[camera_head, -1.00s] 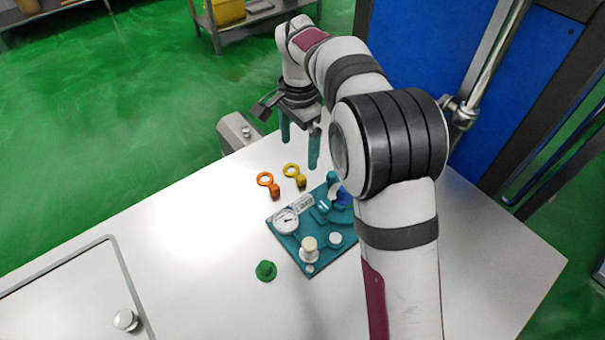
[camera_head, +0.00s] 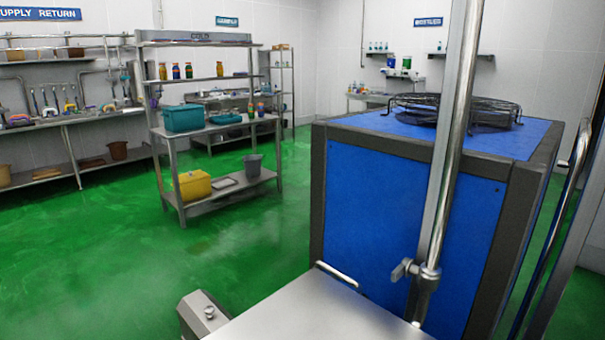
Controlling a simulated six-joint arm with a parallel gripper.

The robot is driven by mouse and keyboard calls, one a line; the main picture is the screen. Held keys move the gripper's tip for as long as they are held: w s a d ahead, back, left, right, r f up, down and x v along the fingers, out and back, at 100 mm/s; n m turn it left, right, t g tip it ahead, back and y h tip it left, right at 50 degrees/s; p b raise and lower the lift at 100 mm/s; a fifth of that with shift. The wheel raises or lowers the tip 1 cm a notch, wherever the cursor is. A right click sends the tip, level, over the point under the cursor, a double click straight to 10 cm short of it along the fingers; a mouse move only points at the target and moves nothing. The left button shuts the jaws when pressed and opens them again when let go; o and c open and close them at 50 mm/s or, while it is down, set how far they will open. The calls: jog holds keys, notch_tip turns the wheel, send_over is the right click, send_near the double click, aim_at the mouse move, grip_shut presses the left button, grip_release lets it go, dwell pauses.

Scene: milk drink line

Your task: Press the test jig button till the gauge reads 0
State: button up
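The test jig, its button and its gauge are out of view. My gripper and arm are also out of view. The gauge reading cannot be seen.
A grey metal box (camera_head: 205,314) stands beside the worktop at the left. A large blue cabinet (camera_head: 400,215) and an upright metal pole (camera_head: 455,140) stand behind it. A shelf rack (camera_head: 225,130) with bins is farther back on open green floor (camera_head: 120,245).

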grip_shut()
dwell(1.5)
